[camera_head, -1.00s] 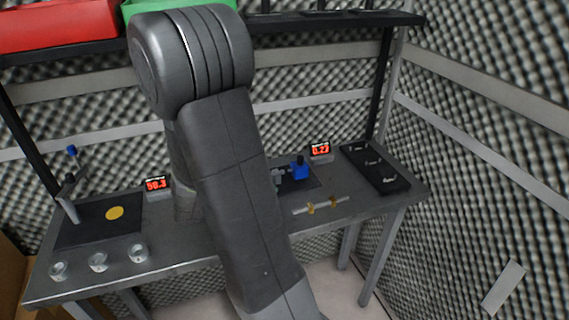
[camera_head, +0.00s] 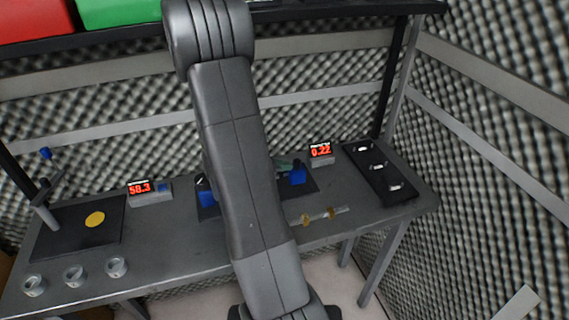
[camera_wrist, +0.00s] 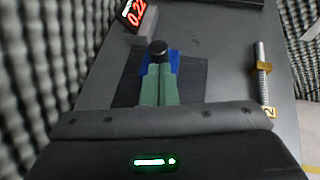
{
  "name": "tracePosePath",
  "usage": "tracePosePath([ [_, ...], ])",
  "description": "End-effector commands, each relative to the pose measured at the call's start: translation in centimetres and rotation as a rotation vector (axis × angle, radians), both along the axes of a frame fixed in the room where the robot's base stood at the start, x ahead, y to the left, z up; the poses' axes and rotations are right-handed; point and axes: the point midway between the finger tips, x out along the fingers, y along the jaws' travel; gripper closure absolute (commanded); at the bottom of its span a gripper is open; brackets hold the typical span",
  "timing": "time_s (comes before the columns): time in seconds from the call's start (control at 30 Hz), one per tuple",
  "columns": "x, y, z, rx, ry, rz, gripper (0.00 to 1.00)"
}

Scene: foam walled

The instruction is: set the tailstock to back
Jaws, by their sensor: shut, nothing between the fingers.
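A blue block (camera_head: 298,175) stands at the right end of a dark base plate (camera_head: 312,186) in the head view; it may be the tailstock. In the wrist view the blue block (camera_wrist: 174,62) has a black round-topped knob (camera_wrist: 158,48). My gripper (camera_wrist: 160,70) has green fingers, shut and empty, with their tips in front of the knob and over the block. I cannot tell whether they touch. In the head view my arm hides the middle of the plate; another blue part (camera_head: 207,194) shows left of the arm.
A display reading 0.22 (camera_head: 321,152) stands behind the block; another reads 58.3 (camera_head: 141,190). A threaded rod with brass pieces (camera_head: 322,216) lies in front. A black strip with several pale fittings (camera_head: 378,172) is at right.

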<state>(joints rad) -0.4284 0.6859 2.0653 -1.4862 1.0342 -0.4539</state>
Motion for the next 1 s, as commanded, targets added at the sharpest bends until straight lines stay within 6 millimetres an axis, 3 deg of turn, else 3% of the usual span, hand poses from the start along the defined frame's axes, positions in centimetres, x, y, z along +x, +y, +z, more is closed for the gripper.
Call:
tracePosePath([
  [0.5,0.3,-0.6,-0.1,0.0,-0.001,-0.001,1.0],
  [0.77,0.9,-2.5,-0.3,0.001,-0.004,-0.003,1.0],
  [1.0,1.0,-2.7,0.1,-0.001,-0.002,-0.004,1.0],
])
